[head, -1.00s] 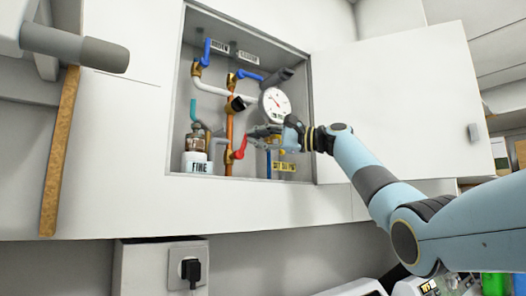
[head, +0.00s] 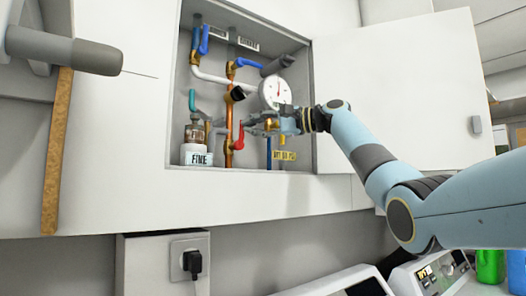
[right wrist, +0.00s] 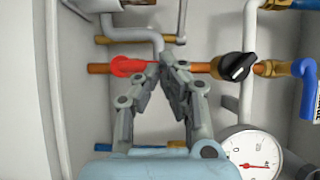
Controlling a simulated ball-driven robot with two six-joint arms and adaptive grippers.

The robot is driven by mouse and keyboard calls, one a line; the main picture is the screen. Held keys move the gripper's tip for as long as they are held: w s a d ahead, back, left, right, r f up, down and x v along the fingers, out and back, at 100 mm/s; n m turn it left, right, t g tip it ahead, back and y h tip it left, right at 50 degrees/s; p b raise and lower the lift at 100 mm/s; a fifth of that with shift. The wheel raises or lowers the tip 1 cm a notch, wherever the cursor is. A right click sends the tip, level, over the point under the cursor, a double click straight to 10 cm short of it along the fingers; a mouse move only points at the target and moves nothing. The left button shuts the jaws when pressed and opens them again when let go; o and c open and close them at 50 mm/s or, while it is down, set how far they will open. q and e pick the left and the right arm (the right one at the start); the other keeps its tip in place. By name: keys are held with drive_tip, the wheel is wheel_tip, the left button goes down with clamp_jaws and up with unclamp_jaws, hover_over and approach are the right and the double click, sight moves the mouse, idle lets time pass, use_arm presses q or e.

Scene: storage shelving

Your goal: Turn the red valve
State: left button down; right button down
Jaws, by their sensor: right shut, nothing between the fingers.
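The red valve (head: 238,141) sits low on the vertical copper pipe inside the open wall cabinet, its lever pointing up in the head view. In the right wrist view the red valve (right wrist: 127,66) is left of the fingertips, on the copper pipe. My right gripper (head: 246,123) reaches in from the right, its fingertips near the top of the red lever. In the right wrist view the right gripper (right wrist: 165,70) has its tips together in front of the pipe, holding nothing. Whether they touch the lever is unclear. My left gripper is not in view.
The open cabinet door (head: 410,95) stands right, behind my arm. A grey cylindrical thing (head: 70,52) juts in at upper left.

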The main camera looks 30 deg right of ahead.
drive_tip(key=v, duration=1.2)
